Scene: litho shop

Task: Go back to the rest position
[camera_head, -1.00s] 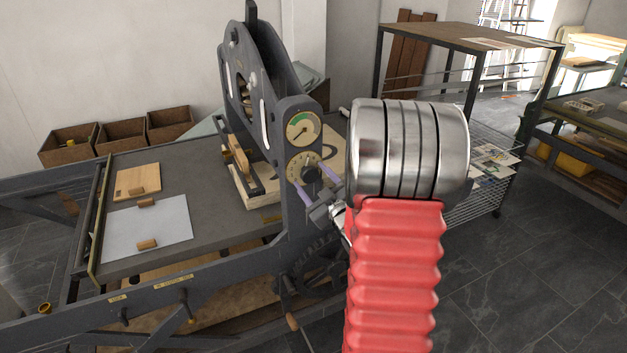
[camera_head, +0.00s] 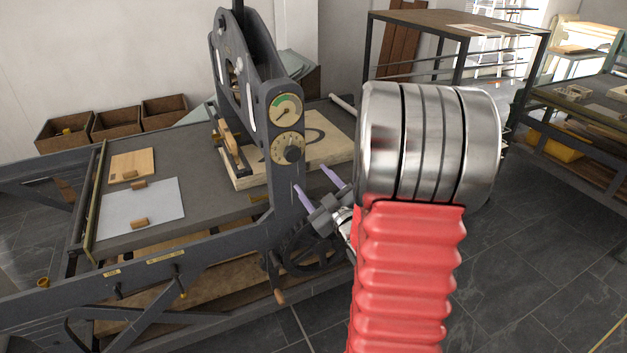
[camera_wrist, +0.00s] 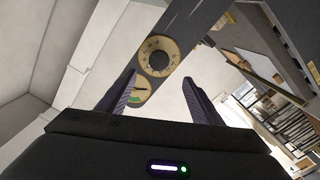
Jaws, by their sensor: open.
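My gripper (camera_head: 318,183) is open, with its two purple fingers apart and nothing between them. In the head view it stands just right of the dark press frame, below the black dial knob (camera_head: 291,153). In the wrist view my gripper (camera_wrist: 163,98) points toward the round brass dial (camera_wrist: 158,57) with its black knob, which lies beyond the fingertips. A green-marked gauge (camera_head: 286,107) sits above the dial on the press frame (camera_head: 277,190); part of it also shows beside the left finger in the wrist view (camera_wrist: 138,92).
The press bed (camera_head: 205,190) carries a pale stone (camera_head: 325,133), a white sheet (camera_head: 158,208) and a wooden board (camera_head: 130,163). Wooden boxes (camera_head: 115,126) stand behind. A rack table (camera_head: 455,25) stands at the back right. The tiled floor (camera_head: 540,260) at right is clear.

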